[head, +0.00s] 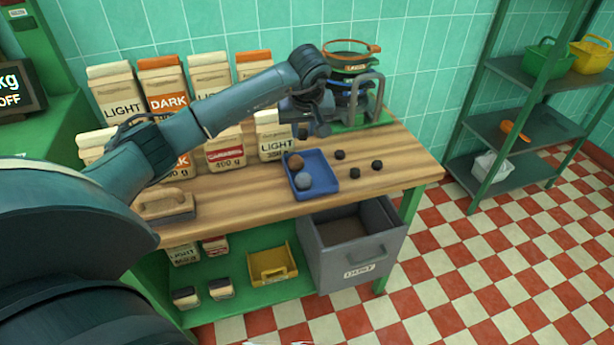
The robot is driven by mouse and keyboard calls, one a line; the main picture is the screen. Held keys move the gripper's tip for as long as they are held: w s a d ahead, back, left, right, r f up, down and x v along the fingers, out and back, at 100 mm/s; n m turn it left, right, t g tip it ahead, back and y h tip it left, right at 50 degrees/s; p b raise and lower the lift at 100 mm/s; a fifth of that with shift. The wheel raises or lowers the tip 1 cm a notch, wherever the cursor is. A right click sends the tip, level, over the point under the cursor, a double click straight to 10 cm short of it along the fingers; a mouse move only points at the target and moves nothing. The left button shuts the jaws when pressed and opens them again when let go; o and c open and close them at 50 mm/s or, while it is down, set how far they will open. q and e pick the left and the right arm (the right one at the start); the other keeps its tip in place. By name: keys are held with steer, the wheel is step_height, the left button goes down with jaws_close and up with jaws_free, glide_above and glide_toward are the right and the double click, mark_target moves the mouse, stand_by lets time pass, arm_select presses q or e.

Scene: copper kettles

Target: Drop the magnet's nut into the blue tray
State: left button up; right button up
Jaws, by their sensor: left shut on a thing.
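The blue tray (325,184) lies on the wooden worktop. A brown round thing and a grey round thing sit in it. My left gripper (312,122) is above the worktop, over the back of the tray in the picture. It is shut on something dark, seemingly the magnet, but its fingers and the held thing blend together. A small dark piece (303,132) shows just under the gripper; I cannot tell whether it is the nut. My right gripper is not in view.
Small dark pieces (354,173) lie right of the tray. Paper bags (112,104) stand along the back and left. Stacked ringed pans (352,58) and a grey-handled frame stand at the back right. A wooden block (165,205) lies front left. A grey drawer (352,245) is open below.

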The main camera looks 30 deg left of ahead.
mark_target(304, 139)
arm_select(q)
step_height(304, 139, down, 3)
steer(key=shift+r+b, duration=0.1)
steer(key=shift+b, duration=0.65)
steer(key=shift+f+b, duration=0.5)
steer(key=shift+f, duration=0.1)
steer(key=o, duration=1)
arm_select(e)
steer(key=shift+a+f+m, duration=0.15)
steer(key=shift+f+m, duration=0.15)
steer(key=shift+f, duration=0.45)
arm_select(q)
steer(key=shift+o, duration=0.2)
steer(key=v, duration=1.3)
steer(key=shift+r, duration=0.15)
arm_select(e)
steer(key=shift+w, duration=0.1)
arm_select(q)
steer(key=shift+d, duration=0.1)
